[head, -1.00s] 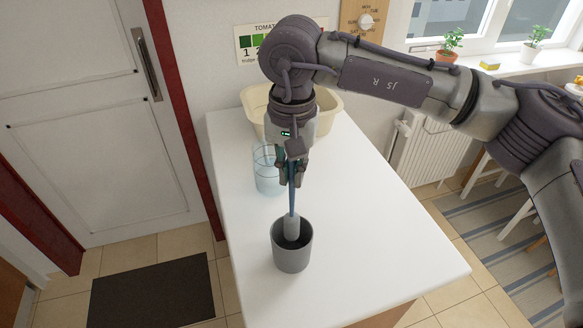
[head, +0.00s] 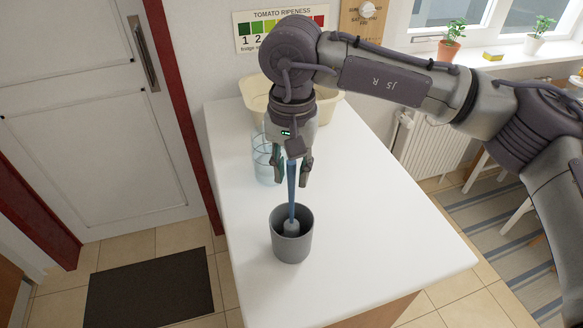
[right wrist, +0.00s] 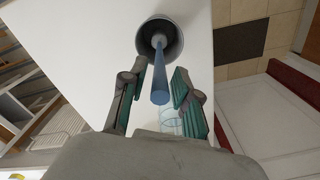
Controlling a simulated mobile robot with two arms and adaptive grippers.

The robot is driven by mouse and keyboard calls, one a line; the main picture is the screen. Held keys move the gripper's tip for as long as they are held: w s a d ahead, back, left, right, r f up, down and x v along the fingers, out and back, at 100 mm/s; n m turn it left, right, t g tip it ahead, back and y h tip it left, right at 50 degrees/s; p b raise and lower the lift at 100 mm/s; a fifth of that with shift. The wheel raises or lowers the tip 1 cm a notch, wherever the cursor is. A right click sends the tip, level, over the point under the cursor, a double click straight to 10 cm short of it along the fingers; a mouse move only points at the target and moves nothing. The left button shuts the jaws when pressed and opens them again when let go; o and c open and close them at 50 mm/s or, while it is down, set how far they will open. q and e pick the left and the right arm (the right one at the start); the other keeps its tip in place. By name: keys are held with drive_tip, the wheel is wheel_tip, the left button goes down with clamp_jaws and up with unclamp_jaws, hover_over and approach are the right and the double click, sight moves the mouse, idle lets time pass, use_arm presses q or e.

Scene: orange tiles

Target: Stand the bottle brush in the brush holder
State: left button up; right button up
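The bottle brush (head: 291,190) has a blue handle and a grey head. It stands nearly upright with its head down inside the grey brush holder (head: 291,245), a round cup on the white counter. My right gripper (head: 291,172) is just above, with its fingers spread on either side of the handle's upper end. In the right wrist view the brush handle (right wrist: 160,80) lies between the two open fingers with a gap on each side, and the holder (right wrist: 172,52) surrounds its far end. My left gripper is not in view.
A clear glass container (head: 265,160) stands behind the right gripper on the white counter (head: 375,215). A cream basin (head: 253,92) is at the back. The counter right of the holder is clear. A dark mat (head: 150,287) lies on the floor.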

drive_tip(key=shift+o, duration=0.2)
wheel_tip(320, 180, up, 12)
idle(0.6)
